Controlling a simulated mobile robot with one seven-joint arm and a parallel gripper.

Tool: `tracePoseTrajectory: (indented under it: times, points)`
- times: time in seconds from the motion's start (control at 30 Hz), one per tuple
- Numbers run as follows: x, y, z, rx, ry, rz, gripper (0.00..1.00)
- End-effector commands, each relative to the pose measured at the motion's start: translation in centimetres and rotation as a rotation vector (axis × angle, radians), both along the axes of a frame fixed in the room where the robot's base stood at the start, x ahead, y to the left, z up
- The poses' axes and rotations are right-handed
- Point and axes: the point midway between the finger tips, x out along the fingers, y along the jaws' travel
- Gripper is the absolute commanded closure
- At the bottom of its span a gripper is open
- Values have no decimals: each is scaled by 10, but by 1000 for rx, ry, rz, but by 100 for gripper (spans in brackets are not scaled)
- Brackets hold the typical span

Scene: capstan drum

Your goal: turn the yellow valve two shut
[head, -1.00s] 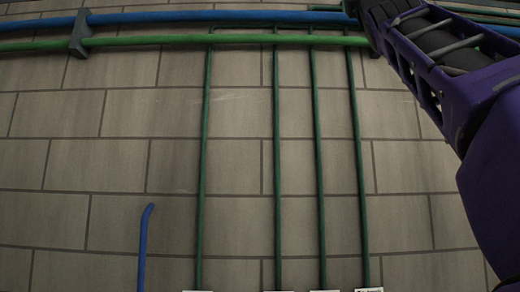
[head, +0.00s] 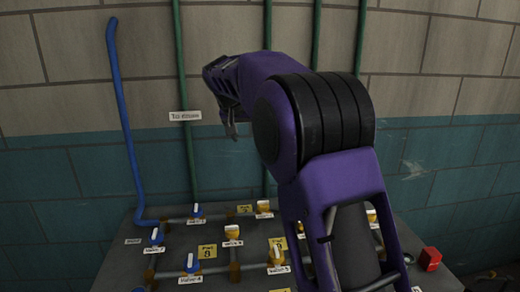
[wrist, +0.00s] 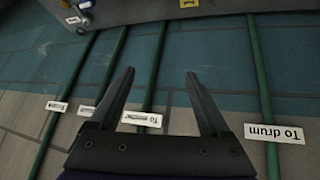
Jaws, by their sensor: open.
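The valve panel (head: 110,272) shows low in the head view, with several yellow and blue handles. Yellow valves stand at the top middle (head: 263,206), left of centre (head: 232,231) and lower middle (head: 277,251); another yellow valve (head: 371,217) is partly behind my arm. Their small labels are too blurred for me to tell which is valve two. My gripper (head: 232,130) is above and behind the panel, near the wall, apart from every valve. In the wrist view my gripper (wrist: 160,74) is open, with nothing between its fingers.
Green pipes (head: 182,90) run up the tiled wall, and a blue pipe (head: 122,110) rises at the left. A red block (head: 430,259) sits on the panel's right. A "To drum" label (wrist: 273,133) hangs on a pipe. My arm hides the panel's middle right.

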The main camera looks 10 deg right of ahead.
Motion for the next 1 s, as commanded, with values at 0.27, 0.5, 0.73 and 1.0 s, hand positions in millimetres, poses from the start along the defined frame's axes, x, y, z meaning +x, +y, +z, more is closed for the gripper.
tracePoseTrajectory:
  times: [0.27, 0.5, 0.73, 1.0]
  points:
    - [-37, 5, -85, 130, 190, -249, 19]
    - [-32, -2, -113, 132, 196, -259, 19]
    - [-17, -16, -159, 133, 196, -258, 19]
    - [-1, -31, -211, 133, 194, -257, 19]
